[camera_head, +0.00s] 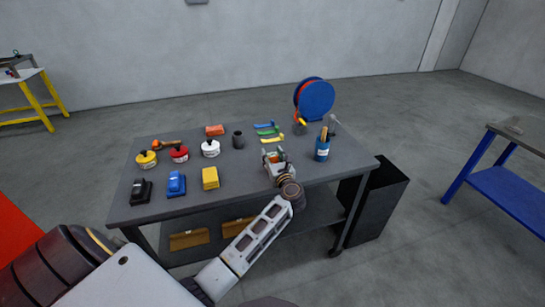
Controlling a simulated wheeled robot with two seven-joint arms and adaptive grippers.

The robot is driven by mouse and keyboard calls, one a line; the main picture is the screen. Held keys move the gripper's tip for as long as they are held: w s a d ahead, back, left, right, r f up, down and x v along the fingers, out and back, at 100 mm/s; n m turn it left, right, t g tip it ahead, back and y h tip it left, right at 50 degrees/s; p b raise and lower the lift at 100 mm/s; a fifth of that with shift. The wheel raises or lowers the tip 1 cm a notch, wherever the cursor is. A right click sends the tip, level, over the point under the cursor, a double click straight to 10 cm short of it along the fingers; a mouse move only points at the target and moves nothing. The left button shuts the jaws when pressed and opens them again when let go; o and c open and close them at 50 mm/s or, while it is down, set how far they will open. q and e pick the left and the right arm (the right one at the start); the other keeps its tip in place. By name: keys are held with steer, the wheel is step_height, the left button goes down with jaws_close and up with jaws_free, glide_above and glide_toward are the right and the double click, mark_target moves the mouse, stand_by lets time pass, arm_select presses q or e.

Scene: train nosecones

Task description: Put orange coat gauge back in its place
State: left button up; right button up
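I cannot make out a clearly orange gauge in this row. An orange-ended tool (166,146) lies at the back left of the table. My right gripper is not in view.
A blue cup with brushes (322,149) stands right of the gripper. A blue hose reel (314,100) is at the back right. White (210,148), red (179,153) and yellow (146,159) containers stand left. A black bin (372,205) stands beside the table.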

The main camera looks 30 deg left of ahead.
arm_select(q)
steer(key=shift+o, duration=1.1)
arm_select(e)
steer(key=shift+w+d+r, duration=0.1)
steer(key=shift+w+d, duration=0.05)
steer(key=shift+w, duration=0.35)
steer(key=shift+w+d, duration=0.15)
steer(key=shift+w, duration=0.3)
arm_select(q)
steer(key=shift+r, duration=0.15)
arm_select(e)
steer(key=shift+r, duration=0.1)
arm_select(q)
steer(key=shift+s+d, duration=0.1)
steer(key=shift+d, duration=0.05)
steer(key=v, duration=0.5)
steer(key=shift+b, duration=0.35)
steer(key=b+v, duration=0.1)
steer(key=v, duration=0.5)
steer(key=shift+s+d, duration=0.2)
steer(key=shift+d, duration=0.05)
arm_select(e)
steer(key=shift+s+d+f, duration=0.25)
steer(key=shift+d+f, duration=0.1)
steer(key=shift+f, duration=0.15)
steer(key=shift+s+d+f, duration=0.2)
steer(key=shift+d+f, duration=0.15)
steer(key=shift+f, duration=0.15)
